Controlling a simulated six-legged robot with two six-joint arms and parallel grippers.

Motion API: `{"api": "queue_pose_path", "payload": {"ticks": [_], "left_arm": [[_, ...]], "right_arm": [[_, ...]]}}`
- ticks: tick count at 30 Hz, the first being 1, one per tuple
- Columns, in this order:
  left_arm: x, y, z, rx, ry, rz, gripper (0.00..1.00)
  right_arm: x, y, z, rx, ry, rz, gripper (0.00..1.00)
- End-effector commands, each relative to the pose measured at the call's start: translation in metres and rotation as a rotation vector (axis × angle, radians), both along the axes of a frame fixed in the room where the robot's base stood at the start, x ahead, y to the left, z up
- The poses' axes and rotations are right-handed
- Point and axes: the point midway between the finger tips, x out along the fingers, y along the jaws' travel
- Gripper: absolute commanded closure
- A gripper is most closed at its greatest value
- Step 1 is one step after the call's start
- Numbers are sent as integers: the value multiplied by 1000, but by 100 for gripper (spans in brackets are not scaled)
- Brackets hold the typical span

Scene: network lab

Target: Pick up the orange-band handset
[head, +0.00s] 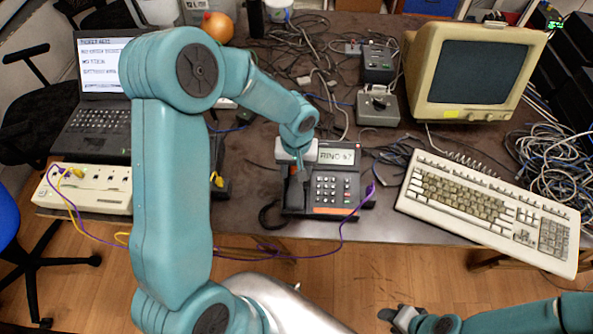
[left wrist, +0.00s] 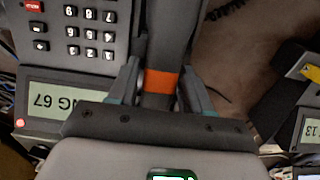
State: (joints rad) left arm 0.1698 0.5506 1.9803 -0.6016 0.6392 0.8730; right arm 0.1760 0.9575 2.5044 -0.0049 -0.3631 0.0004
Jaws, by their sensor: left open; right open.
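The orange-band handset (left wrist: 160,82) is dark, with an orange band around it in the left wrist view. It lies along the side of a desk phone (head: 335,186) whose display reads RING 67; the phone also shows in the left wrist view (left wrist: 75,62). My left gripper (head: 300,172) is over the handset, and in the left wrist view its two fingers (left wrist: 160,88) are open, one on each side of the handset by the band. I cannot tell whether they touch it. My right gripper (head: 394,313) is open and empty, low in the head view, away from the desk phone.
A beige keyboard (head: 490,208) and monitor (head: 468,72) stand to the right. A laptop (head: 95,105) and white box (head: 95,190) are left. A purple cable (head: 342,232) runs before the phone. Another phone with a yellow band (left wrist: 311,73) is close by.

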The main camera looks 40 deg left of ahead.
Motion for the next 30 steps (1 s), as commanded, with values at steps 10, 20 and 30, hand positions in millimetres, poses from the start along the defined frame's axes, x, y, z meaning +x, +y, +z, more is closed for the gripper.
{"api": "queue_pose_path", "payload": {"ticks": [10,20,30], "left_arm": [[0,0,0,1,-1,0,95],[1,0,5,1,-2,0,95],[2,0,71,1,-10,1,95]], "right_arm": [[0,0,0,0,0,0,57],[0,0,0,0,0,0,57],[0,0,1,0,0,0,57]]}}
